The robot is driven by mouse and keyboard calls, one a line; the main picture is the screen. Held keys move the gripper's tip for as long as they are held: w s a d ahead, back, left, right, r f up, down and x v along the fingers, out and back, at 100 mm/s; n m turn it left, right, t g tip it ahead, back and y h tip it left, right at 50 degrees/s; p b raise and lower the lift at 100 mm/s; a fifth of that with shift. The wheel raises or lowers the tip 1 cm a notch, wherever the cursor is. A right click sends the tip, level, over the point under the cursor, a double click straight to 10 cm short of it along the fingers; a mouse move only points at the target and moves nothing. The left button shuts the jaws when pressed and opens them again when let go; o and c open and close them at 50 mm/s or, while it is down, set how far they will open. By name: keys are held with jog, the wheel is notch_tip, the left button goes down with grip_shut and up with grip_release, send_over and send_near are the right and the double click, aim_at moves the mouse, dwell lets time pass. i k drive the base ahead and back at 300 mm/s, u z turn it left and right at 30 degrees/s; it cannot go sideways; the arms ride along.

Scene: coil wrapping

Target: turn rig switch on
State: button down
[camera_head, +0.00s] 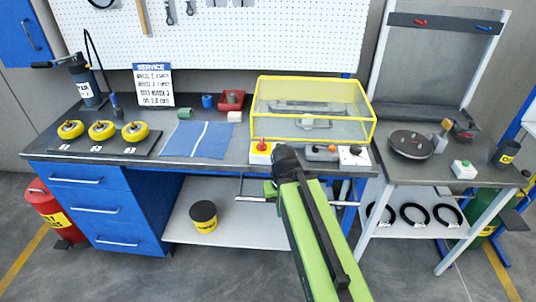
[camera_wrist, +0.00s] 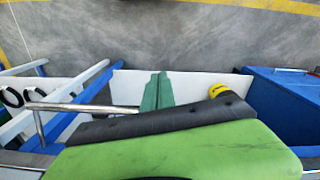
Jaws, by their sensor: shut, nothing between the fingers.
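The yellow-framed clear box (camera_head: 312,108) stands on the workbench, with small controls along its front. A red knob on a yellow and white base (camera_head: 261,151) sits at the left of these. A dark panel with small knobs (camera_head: 321,153) and a white box with a black knob (camera_head: 353,157) sit to the right. I cannot tell from the pictures which is the rig switch or its setting. My gripper (camera_head: 269,190) is low at the bench's front edge, below the red knob and apart from it. In the wrist view its green fingers (camera_wrist: 157,90) are together and empty.
A metal bar (camera_head: 252,199) runs along the bench front near my gripper; it also shows in the wrist view (camera_wrist: 80,106). Blue drawers (camera_head: 92,205) stand left. A yellow-black tub (camera_head: 204,216) is on the lower shelf. A second table (camera_head: 400,175) stands right.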

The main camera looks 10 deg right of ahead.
aim_at(261, 146)
jog(key=u, duration=5.85)
jog(key=i, duration=0.1)
jog(key=z, duration=3.15)
jog(key=k, duration=0.9)
jog(key=z, duration=0.85)
jog(key=i, duration=1)
jog(key=u, duration=0.05)
